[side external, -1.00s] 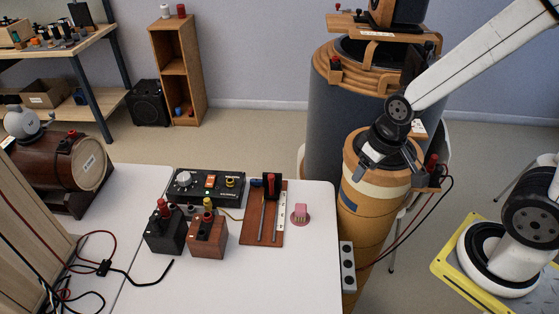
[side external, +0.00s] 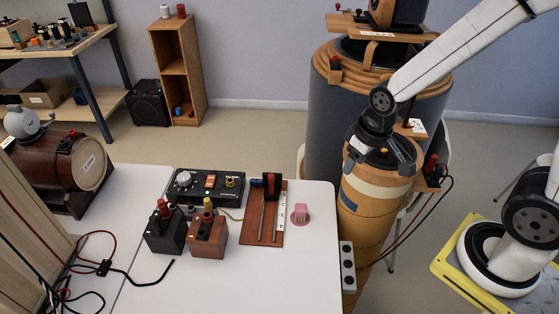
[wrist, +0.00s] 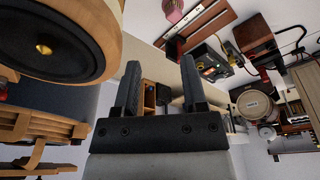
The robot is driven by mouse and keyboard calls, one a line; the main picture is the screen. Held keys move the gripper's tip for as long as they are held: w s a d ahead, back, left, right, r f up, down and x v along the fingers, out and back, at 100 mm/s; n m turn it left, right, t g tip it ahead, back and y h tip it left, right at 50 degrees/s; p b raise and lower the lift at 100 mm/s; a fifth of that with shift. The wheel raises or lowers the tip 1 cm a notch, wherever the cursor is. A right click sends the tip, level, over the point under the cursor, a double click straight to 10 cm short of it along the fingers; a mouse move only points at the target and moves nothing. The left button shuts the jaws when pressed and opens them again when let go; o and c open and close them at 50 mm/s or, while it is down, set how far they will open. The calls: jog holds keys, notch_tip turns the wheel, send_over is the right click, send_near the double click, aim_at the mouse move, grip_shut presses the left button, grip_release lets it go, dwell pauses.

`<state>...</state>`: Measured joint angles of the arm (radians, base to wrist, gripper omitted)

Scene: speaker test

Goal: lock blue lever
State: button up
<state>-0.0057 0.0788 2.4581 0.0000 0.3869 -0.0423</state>
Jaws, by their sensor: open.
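My gripper (side external: 380,153) is open and empty, over the top of the tan cylinder (side external: 365,235) in the side view. In the wrist view, its two dark fingers (wrist: 160,65) stand apart with nothing between them. A brown wooden board (side external: 250,232) with metal rods and a red-and-black upright part (side external: 271,186) lies on the white table, left of my gripper. The board also shows at the top of the wrist view (wrist: 208,18).
The tan cylinder's dark top (wrist: 50,45) is close at upper left in the wrist view. A large grey cylinder (side external: 325,140) stands behind it. On the table are a black control box (side external: 207,199), a black box (side external: 166,236), a brown box (side external: 207,240) and a pink piece (side external: 300,213).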

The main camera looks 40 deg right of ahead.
jog(key=w+a+f+n, duration=0.1)
jog(key=w+f+n, duration=0.1)
jog(key=w, duration=0.9)
jog(key=n+g, duration=0.3)
jog(key=n, duration=0.3)
send_near(257, 180)
jog(key=shift+s+f, duration=0.2)
jog(key=shift+s, duration=0.15)
jog(key=shift+w+a+f, duration=0.1)
jog(key=shift+w+f, duration=0.1)
jog(key=shift+f, duration=0.3)
jog(key=shift+f, duration=0.1)
jog(key=shift+f, duration=3.75)
grip_shut()
